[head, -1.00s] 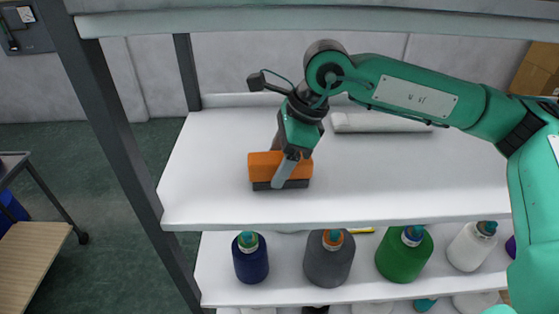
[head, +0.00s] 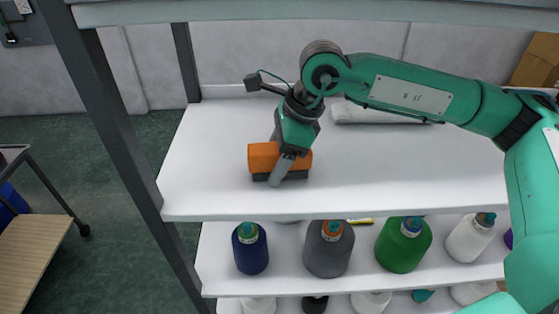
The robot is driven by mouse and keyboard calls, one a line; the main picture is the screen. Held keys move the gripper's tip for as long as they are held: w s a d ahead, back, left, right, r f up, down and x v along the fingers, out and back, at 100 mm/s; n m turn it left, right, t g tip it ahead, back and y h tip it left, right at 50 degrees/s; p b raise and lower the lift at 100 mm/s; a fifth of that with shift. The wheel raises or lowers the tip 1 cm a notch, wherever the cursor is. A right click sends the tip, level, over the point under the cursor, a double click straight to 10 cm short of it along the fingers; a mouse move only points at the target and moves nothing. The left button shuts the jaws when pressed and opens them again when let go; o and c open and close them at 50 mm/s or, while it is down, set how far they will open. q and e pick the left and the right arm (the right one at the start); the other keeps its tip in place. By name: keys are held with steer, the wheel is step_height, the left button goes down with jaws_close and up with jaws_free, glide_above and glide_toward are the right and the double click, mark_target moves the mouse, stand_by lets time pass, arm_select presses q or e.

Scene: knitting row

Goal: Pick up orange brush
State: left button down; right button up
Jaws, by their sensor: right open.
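The orange brush (head: 264,156) has an orange top and a dark base, and it sits on the white upper shelf (head: 400,180), towards its left side. My right gripper (head: 280,174) reaches down over the brush from above. Its near finger stands in front of the brush's front face. The far finger is hidden behind the wrist and the brush. The jaws are open around the brush, and I cannot tell whether they touch it. My left gripper is not in view.
A dark upright post (head: 125,135) stands left of the shelf.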

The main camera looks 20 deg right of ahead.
steer(key=shift+f+b, duration=0.15)
steer(key=shift+b, duration=0.2)
stand_by(0.4)
steer(key=c, duration=1.1)
